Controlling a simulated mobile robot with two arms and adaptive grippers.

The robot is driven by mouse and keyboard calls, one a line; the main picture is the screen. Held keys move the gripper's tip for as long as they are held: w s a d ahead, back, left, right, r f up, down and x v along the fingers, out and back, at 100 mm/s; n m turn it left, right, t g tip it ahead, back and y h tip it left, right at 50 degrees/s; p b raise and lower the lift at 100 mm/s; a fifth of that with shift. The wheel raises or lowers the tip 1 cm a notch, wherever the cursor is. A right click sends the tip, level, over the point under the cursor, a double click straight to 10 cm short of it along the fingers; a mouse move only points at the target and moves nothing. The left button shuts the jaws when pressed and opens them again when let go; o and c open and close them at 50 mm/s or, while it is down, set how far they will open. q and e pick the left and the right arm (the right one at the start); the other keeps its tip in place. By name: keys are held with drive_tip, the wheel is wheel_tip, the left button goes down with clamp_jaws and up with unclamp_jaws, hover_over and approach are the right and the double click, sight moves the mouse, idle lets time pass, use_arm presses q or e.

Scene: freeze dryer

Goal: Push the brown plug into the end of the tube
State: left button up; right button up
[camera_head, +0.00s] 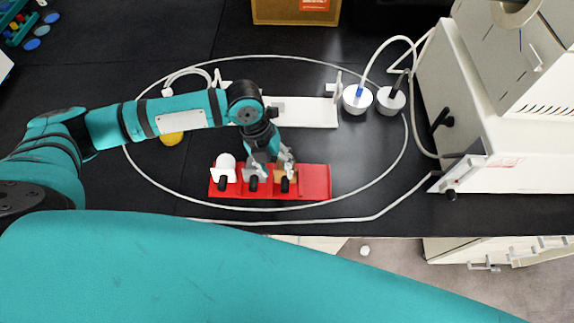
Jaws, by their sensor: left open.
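A small brown piece (291,174), likely the brown plug, shows at the right of a red rack (318,182) on the black bench. My left gripper (273,168) points down over the rack. It is open, with its fingers around the middle and right places, and partly hides what stands there. I cannot tell whether it touches the brown piece. A thin white tube (391,166) lies in a wide loop around the rack. I cannot tell which end is meant. My right gripper is not in view.
A white rounded piece (226,162) stands at the rack's left. Behind are a white stand (310,113), two white round vessels (357,100) and a yellow round thing (172,139). A white machine (490,140) stands at the right. The bench edge runs just in front of the rack.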

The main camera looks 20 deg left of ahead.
sight(284, 183)
use_arm(q)
drive_tip(key=b+x, duration=0.2)
drive_tip(key=x, duration=0.1)
drive_tip(key=shift+f+b, duration=0.1)
drive_tip(key=shift+b, duration=0.3)
drive_tip(key=b+x, duration=0.3)
drive_tip(key=shift+f, duration=0.25)
drive_tip(key=shift+d+f, duration=0.15)
drive_tip(key=shift+f, duration=0.15)
drive_tip(key=shift+d+f+b, duration=0.1)
drive_tip(key=shift+f+b, duration=0.25)
drive_tip(key=shift+b, duration=0.05)
drive_tip(key=shift+d+f, duration=0.1)
drive_tip(key=shift+f, duration=0.15)
drive_tip(key=shift+c, duration=0.2)
clamp_jaws()
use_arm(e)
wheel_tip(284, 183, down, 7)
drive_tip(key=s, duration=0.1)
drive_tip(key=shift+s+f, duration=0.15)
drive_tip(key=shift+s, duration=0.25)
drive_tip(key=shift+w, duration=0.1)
